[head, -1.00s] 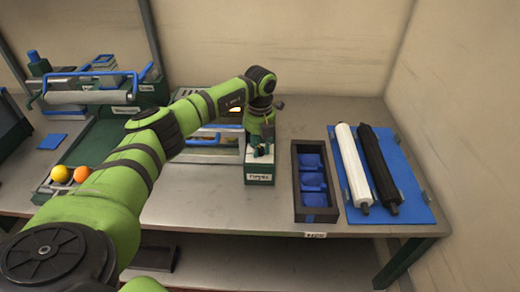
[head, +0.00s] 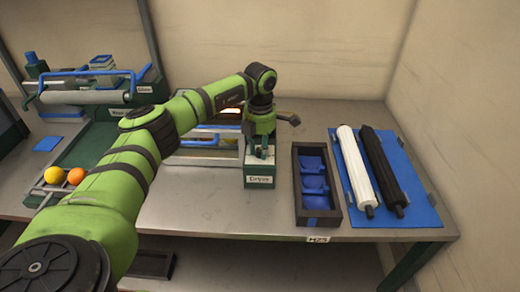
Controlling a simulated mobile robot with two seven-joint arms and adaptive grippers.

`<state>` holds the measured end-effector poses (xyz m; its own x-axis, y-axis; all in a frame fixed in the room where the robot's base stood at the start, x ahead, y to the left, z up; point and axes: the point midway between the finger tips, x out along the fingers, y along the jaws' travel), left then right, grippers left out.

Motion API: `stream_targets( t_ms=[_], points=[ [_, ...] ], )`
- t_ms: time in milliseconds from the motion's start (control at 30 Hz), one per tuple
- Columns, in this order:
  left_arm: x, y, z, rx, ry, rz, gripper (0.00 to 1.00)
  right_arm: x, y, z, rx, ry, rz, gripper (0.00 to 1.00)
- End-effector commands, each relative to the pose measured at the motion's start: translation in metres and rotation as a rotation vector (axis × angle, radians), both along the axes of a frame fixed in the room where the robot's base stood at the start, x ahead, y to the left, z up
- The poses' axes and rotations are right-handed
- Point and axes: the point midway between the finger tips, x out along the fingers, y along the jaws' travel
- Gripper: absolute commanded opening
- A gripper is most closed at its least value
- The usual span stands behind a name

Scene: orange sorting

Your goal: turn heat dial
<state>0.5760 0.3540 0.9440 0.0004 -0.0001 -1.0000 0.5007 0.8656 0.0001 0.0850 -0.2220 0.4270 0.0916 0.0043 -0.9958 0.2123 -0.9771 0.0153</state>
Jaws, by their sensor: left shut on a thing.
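My left arm comes in from the lower left and reaches down over a small green box with a white label (head: 259,181) near the middle of the bench. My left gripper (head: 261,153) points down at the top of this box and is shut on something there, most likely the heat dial. The dial itself is hidden by the fingers and wrist. An orange glow (head: 231,111) shows behind my forearm, above a metal unit with a blue handle (head: 203,137). My right gripper is not in view.
A dark tray with blue compartments (head: 298,192) stands right of the box. Beyond it, a white roller (head: 352,160) and a black roller (head: 380,165) lie on a blue mat (head: 420,195). A yellow ball (head: 54,174) and an orange ball (head: 76,176) rest on a rack at left.

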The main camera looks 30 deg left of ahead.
Motion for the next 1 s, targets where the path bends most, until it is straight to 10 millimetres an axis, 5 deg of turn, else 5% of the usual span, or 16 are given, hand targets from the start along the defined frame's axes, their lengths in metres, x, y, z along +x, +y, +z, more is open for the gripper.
stream_targets(
  t_ms=[1000],
  points=[
    [0.000, 0.000, -0.001, -0.001, 0.002, -0.957, 0.00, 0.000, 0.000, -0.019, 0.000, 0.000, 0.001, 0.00]
  ],
)
